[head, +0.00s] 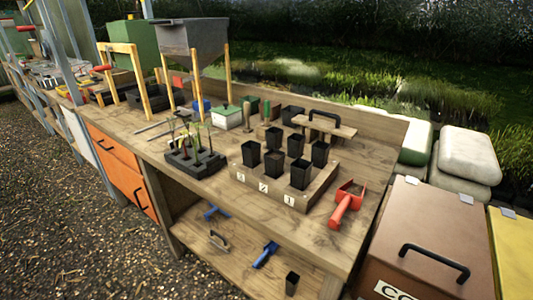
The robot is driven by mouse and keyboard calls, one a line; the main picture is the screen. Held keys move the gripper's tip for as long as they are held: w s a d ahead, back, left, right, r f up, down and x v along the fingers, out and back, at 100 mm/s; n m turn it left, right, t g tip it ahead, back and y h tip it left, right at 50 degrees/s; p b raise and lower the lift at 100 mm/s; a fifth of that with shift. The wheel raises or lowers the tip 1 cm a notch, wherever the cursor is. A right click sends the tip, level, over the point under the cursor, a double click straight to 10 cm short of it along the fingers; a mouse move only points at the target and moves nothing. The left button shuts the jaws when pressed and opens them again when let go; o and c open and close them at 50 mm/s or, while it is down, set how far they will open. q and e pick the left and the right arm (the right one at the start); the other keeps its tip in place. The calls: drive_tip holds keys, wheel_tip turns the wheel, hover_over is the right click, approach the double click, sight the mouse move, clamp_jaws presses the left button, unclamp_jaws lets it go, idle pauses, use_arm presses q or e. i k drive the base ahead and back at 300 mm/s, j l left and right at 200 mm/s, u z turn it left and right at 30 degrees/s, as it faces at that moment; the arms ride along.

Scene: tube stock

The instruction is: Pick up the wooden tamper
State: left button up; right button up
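What looks like the wooden tamper (342,130), a flat pale board with a black arched handle on top, is at the back right of the wooden bench (335,235). It sits behind several black square pots (301,174), and they partly hide its lower side. I cannot tell what it rests on. Neither of my grippers is in view.
The pots stand in a wooden tray (258,184). A red scoop (346,204) lies right of it. A dark tray with seedlings (180,165) is to the left. A brown box (415,226) stands at the bench's right end. Bare bench shows along the front edge.

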sight(247, 104)
drive_tip(key=i+j, duration=0.15)
drive_tip(key=j, duration=0.25)
drive_tip(key=i+j, duration=0.15)
drive_tip(key=j, duration=0.3)
drive_tip(key=i+j, duration=0.15)
drive_tip(key=j, duration=0.25)
drive_tip(key=i+j, duration=0.1)
drive_tip(key=j, duration=0.3)
drive_tip(key=i+j, duration=0.15)
drive_tip(key=j, duration=0.3)
drive_tip(key=i+j, duration=0.15)
drive_tip(key=j, duration=0.25)
drive_tip(key=i+j, duration=0.15)
drive_tip(key=j, duration=0.25)
drive_tip(key=i+j, duration=0.15)
drive_tip(key=j, duration=0.25)
